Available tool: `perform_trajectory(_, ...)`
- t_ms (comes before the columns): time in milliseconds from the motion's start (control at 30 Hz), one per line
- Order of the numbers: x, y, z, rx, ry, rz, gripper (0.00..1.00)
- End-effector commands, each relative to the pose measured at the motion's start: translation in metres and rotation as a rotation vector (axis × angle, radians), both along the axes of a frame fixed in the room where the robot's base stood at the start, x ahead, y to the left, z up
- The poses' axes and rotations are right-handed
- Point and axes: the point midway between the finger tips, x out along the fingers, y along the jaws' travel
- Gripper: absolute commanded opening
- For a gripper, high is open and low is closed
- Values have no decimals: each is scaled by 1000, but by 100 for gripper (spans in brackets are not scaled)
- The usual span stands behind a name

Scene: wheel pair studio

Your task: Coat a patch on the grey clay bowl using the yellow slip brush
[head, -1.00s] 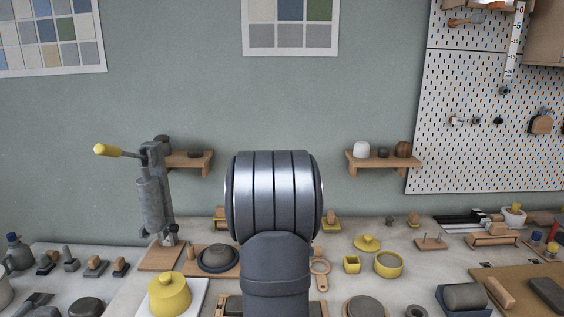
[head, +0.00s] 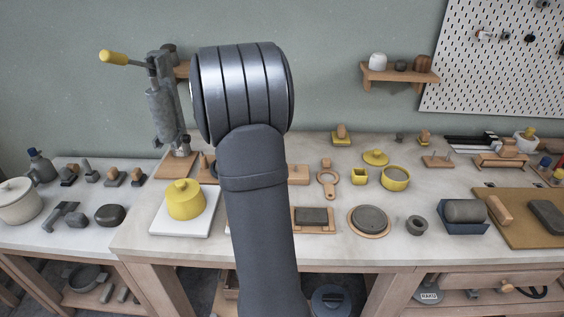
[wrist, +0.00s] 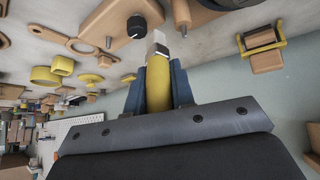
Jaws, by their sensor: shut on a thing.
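My gripper (wrist: 158,86) shows in the wrist view with its dark blue fingers shut on the yellow slip brush (wrist: 158,72). The yellow handle lies between the fingers and its pale end points away from the palm. A dark round thing (wrist: 137,27) on a wooden piece appears close to the brush end in this view. I cannot tell whether it is the grey clay bowl or whether the brush touches it. In the head view my arm covers the middle of the table, and the gripper, brush and grey clay bowl cannot be made out there.
A yellow lidded pot (head: 185,200) stands on a white slab left of my arm. A lever press (head: 165,110) rises behind it. A yellow bowl (head: 396,178), a grey disc (head: 369,220) and a blue tray (head: 462,228) stand to the right. Some bare tabletop shows between them.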

Motion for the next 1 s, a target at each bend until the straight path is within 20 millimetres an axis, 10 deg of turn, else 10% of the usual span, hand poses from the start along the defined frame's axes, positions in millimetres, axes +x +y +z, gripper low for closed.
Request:
perform_trajectory(400,43,101,54,156,-104,39,0)
perform_trajectory(1000,44,107,47,162,-111,44,0)
